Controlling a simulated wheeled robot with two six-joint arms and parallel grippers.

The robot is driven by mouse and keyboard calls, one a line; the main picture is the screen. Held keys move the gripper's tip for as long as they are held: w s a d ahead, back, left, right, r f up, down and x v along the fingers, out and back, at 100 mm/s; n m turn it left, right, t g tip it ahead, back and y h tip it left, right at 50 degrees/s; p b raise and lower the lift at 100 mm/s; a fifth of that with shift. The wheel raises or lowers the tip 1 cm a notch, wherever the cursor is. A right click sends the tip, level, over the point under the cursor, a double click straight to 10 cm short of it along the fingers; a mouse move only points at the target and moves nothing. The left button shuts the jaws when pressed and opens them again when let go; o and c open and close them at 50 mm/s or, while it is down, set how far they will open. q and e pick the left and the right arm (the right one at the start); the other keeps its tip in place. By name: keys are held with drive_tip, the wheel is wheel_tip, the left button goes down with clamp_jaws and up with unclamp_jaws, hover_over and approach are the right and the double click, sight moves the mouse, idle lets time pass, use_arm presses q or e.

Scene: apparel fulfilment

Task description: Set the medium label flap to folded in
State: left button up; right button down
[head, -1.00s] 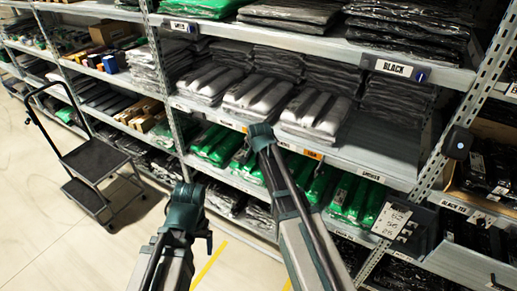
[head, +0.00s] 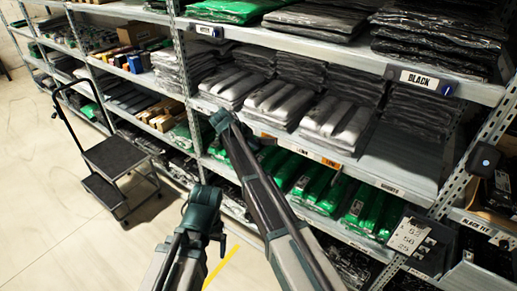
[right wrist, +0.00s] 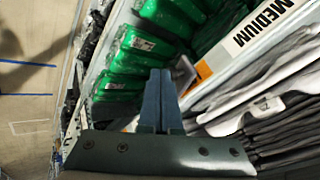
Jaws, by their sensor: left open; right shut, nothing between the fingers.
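The MEDIUM label (right wrist: 265,25) is a white strip with black letters on the shelf edge in the right wrist view. An orange patch (right wrist: 203,70) is at its near end. My right gripper (right wrist: 160,72) is shut and empty, its fingertips apart from the printed word, over the gap beside the shelf edge; contact cannot be told. In the head view my right gripper (head: 220,120) reaches the middle shelf's front edge, and its arm hides part of that edge. My left gripper (head: 208,205) is open and empty, low in front of the rack.
Folded grey garments (head: 280,97) lie on the middle shelf, with green packs (head: 318,187) below. A BLACK label (head: 427,80) is on the upper shelf edge. A dark step cart (head: 115,158) stands on the clear floor at left.

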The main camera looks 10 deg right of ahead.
drive_tip(key=shift+w+a+m+g+h, duration=0.1)
drive_tip(key=shift+w+m+g+h, duration=0.2)
drive_tip(key=shift+w+m+g, duration=0.65)
